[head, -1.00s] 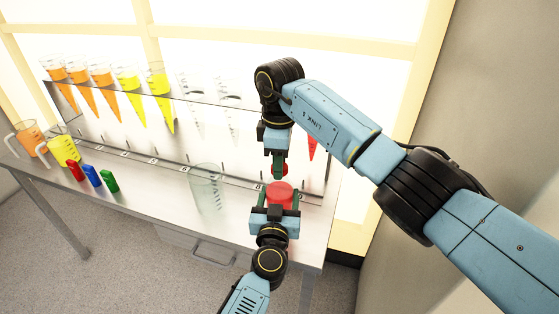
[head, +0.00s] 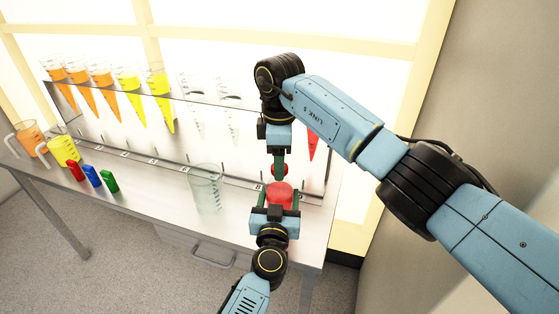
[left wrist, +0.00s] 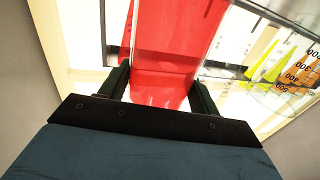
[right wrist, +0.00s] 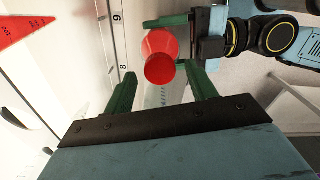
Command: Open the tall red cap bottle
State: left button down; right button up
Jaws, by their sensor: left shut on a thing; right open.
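A red bottle (head: 281,191) is held by my left gripper (head: 279,207) above the right end of the table. In the left wrist view its red body (left wrist: 175,45) stands between the two green fingers. My right gripper (head: 279,166) is just beyond the bottle and points toward it. In the right wrist view it is open, and a round red end (right wrist: 160,68) of the bottle, apparently its cap, faces it near the gap between the fingertips. I cannot tell whether the fingers touch it. Part of the bottle is hidden behind my left gripper.
A rack (head: 100,125) with orange and yellow cones stands along the table's back. An empty clear beaker (head: 206,190) stands left of my grippers. Orange (head: 28,135) and yellow (head: 64,150) jugs and small red, blue and green items (head: 91,176) are farther left.

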notch_tip(320, 180, up, 3)
jog(key=shift+r, duration=0.2)
notch_tip(320, 180, up, 4)
jog(key=shift+f+n, duration=0.25)
jog(key=shift+n, duration=0.35)
jog(key=shift+f, duration=3.9)
jog(key=c, duration=1.1)
jog(key=shift+n, duration=1.7)
jog(key=o, duration=1.1)
